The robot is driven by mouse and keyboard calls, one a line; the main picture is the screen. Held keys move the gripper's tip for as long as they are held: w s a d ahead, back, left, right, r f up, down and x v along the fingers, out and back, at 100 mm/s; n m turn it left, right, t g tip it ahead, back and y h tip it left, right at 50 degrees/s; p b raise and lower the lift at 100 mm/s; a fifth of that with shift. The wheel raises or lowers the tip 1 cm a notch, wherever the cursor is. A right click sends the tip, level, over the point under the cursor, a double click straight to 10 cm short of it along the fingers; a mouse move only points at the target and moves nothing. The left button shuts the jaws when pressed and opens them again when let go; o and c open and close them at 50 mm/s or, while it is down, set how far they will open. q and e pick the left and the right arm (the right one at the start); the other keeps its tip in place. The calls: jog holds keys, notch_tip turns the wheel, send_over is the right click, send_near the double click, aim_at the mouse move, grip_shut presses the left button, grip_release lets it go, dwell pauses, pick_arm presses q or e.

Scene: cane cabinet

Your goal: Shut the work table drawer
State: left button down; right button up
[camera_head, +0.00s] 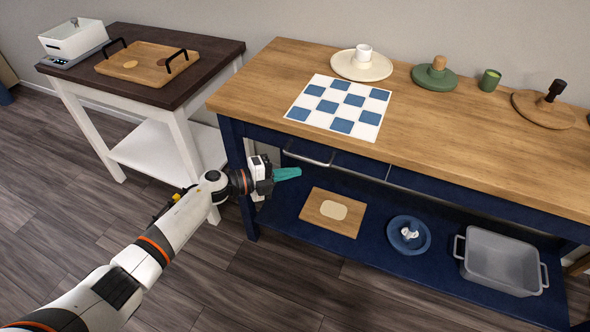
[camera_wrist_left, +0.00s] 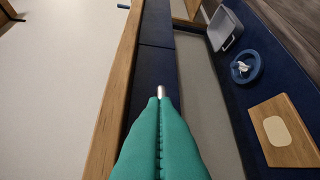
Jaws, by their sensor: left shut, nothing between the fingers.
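The work table (camera_head: 440,130) has a wooden top and a dark blue frame. Its blue drawer front (camera_head: 350,167) sits under the front edge, with a silver bar handle (camera_head: 308,157). I cannot tell whether the drawer stands slightly out or flush. My left gripper (camera_head: 288,174), with teal fingers, is shut and empty just in front of and below the handle. In the left wrist view the shut fingertips (camera_wrist_left: 160,101) point at the drawer front (camera_wrist_left: 148,75). The handle end (camera_wrist_left: 161,91) shows just past the tips; contact is unclear. My right gripper is not in view.
A lower blue shelf holds a wooden board (camera_head: 334,212), a blue plate (camera_head: 395,242) and a grey bin (camera_head: 503,262). A checkered cloth (camera_head: 340,106) and several dishes lie on top. A white side table (camera_head: 150,90) with a dark top stands left. The front floor is clear.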

pick_arm(q)
jog(key=v, duration=1)
jog(key=s+a+f+n+t+y+p, duration=0.1)
jog(key=a+f+n+t+y, duration=0.15)
jog(key=f+n, duration=0.4)
jog(key=a+f+n+t+y+p, duration=0.1)
jog(key=a+f+n+t+y, duration=0.15)
jog(key=f+n, duration=0.35)
jog(key=s+a+f+n+y, duration=0.3)
jog(key=s+f, duration=0.2)
jog(key=f, duration=0.3)
jog(key=s+a+f+n+y, duration=0.2)
jog(key=s+f+n+y, duration=0.2)
jog(key=s+f, duration=0.3)
jog(key=s+f+n+g+y+p, duration=0.1)
jog(key=s+f, duration=0.4)
jog(key=s, duration=0.6)
jog(key=s+f+n+g+y, duration=0.1)
jog(key=s+f+n+g, duration=0.3)
jog(key=s, duration=0.8)
jog(key=s+f+n+g+y+p, duration=0.1)
jog(key=s+f+g, duration=0.4)
jog(key=s, duration=0.7)
jog(key=shift+s+d+f+n+g+p, duration=0.2)
jog(key=shift+f+n+g+p, duration=0.1)
jog(key=shift+f+n, duration=0.45)
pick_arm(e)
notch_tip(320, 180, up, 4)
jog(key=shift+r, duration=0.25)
